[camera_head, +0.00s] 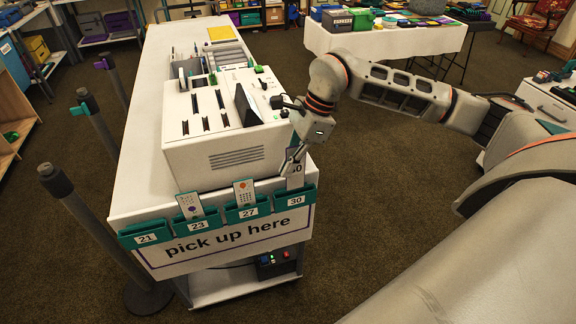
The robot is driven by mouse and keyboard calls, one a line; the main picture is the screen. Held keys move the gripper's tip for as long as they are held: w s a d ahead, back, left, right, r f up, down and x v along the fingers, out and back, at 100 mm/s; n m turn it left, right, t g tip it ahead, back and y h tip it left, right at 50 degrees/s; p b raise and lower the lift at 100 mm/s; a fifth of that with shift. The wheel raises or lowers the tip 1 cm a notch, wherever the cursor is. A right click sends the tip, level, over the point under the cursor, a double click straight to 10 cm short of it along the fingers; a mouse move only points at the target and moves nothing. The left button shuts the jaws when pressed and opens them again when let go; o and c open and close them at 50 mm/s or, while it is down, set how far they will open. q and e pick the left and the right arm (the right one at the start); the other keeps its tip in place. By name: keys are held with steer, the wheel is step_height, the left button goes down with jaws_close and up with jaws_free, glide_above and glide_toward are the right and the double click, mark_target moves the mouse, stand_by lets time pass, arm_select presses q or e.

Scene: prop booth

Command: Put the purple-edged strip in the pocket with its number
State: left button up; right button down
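My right gripper (294,162) is at the right end of the pocket row, pointing down. It appears shut on a pale strip (295,181) that bears a number ending in 0; its edge colour is too small to tell. The strip stands upright over the teal pocket 30 (283,204). Its lower end meets the pocket's rim; I cannot tell whether it is inside. Pocket 27 (232,217) and pocket 23 (181,229) each hold a pale strip, (244,188) and (190,203). Pocket 21 (128,242) shows no strip. My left gripper is out of view.
The pockets hang on the front of a white counter (135,185) above a "pick up here" sign (225,248). A white slotted machine (190,155) stands close behind them. Dark posts (85,215) stand at left. The carpet (350,230) at right is clear.

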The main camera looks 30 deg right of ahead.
mark_target(288, 191)
steer(key=shift+f, duration=0.25)
steer(key=shift+f+b, duration=0.35)
steer(key=shift+f, duration=0.05)
steer(key=shift+f+b, duration=1.5)
steer(key=shift+f, duration=1.15)
steer(key=c, duration=2.2)
jaws_free()
steer(key=v, duration=1.2)
